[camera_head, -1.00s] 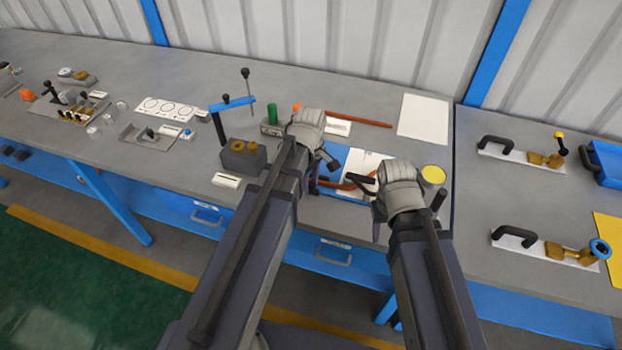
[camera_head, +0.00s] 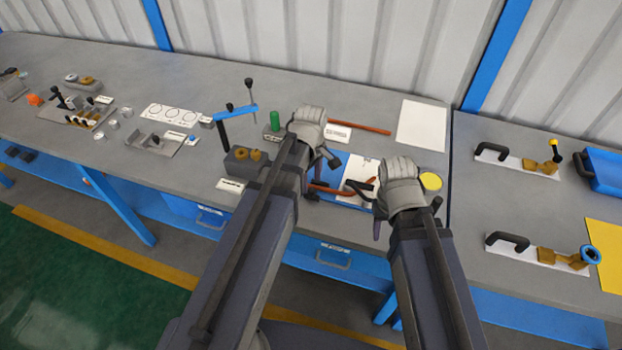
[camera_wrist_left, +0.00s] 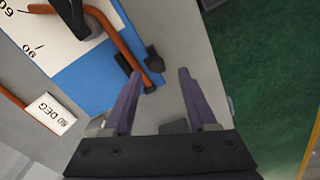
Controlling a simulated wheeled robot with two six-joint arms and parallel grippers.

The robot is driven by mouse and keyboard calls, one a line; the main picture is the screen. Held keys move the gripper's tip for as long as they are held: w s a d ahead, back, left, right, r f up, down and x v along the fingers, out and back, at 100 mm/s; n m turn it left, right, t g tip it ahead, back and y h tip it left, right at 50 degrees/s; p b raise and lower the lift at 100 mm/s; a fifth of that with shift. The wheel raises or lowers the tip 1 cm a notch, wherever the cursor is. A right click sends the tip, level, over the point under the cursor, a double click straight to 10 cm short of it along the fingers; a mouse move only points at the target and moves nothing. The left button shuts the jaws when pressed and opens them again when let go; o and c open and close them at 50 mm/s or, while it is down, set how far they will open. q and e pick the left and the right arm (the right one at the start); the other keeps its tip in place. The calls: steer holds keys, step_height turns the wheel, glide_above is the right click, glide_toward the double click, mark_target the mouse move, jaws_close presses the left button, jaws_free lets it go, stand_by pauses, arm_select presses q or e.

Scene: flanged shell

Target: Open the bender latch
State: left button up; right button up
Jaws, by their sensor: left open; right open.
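The bender shows between my two grippers in the head view as a blue plate (camera_head: 338,201) with a white angle sheet (camera_head: 362,172) and an orange bar (camera_head: 326,189). In the left wrist view, the orange bar (camera_wrist_left: 130,48) bends over the plate's edge, with small dark blocks beside it. Which part is the latch I cannot tell. My left gripper (camera_wrist_left: 159,74) is open and empty; its fingertips are close to the bar's bent end, contact unclear. It partly hides the plate in the head view. My right gripper (camera_head: 362,208) is open at the plate's right side.
A blue-armed fixture (camera_head: 237,112) stands left of my left gripper. A yellow disc (camera_head: 430,181) is right of my right gripper. Handled parts (camera_head: 518,160) lie on the right table. A white sheet (camera_head: 421,125) lies at the back.

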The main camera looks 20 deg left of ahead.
mark_target(311, 191)
arm_select(q)
step_height(311, 191, up, 4)
steer(key=shift+f+p, duration=0.2)
steer(key=shift+p, duration=1.05)
arm_select(e)
step_height(311, 191, up, 4)
steer(key=shift+f, duration=0.2)
arm_select(q)
steer(key=shift+f, duration=0.1)
